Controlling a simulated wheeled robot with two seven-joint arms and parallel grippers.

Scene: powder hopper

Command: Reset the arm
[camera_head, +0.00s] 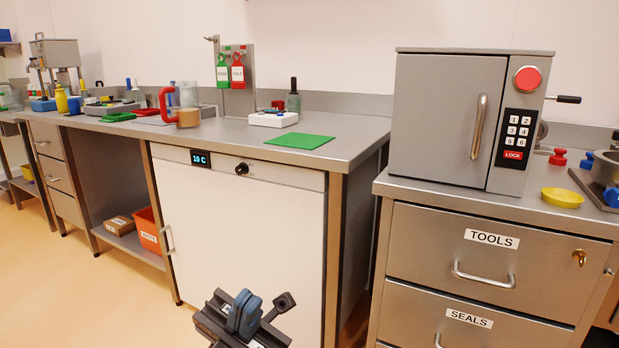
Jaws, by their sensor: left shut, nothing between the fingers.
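My left gripper (245,314) shows at the bottom centre, in front of the white cabinet door (240,230) under the workbench. It is shut and empty, with nothing held between its fingers. It is low, well below the worktop (335,127), and looks apart from the furniture. The rest of that arm is mostly out of the picture. My right gripper is not in view.
A grey keypad safe (435,120) stands on a drawer unit (415,250) at right, with a yellow dish (562,197) beside it. A green mat (300,141) and a red-handled item (165,105) are on the bench. Open floor (80,300) lies at left.

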